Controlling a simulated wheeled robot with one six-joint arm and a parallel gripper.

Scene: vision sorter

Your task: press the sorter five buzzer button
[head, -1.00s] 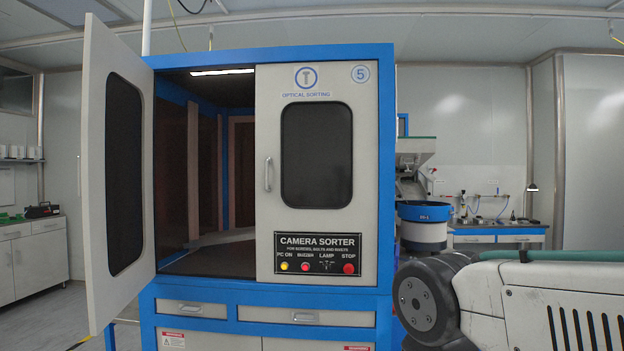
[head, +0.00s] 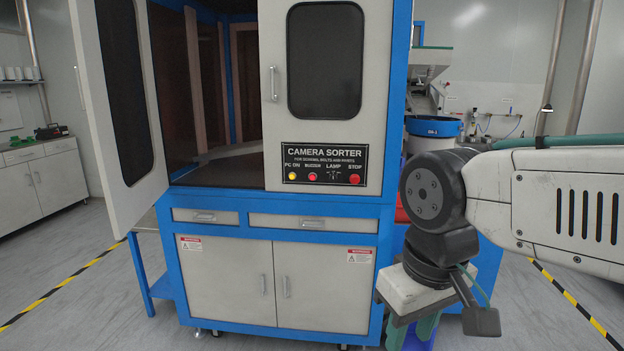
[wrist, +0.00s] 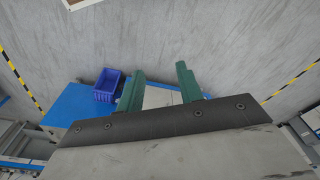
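The camera sorter (head: 389,110) is a grey and blue cabinet in the middle of the head view. Its black control panel (head: 325,154) is at the lower part of the shut right door. The buzzer button (head: 313,177) is small and red, between the yellow PC ON button (head: 292,176) and the lamp switch. The red STOP button (head: 355,179) is at the panel's right. My gripper, with green fingers, points down to the right of the cabinet and below the panel. In the wrist view my gripper (wrist: 160,73) is open, its fingers apart with nothing between them.
The sorter's left door (head: 120,120) stands open toward me. A blue-rimmed feeder bowl (head: 434,126) is behind my arm. The wrist view shows a blue bin (wrist: 108,84) on a blue surface (wrist: 72,108). Floor in front of the cabinet looks clear.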

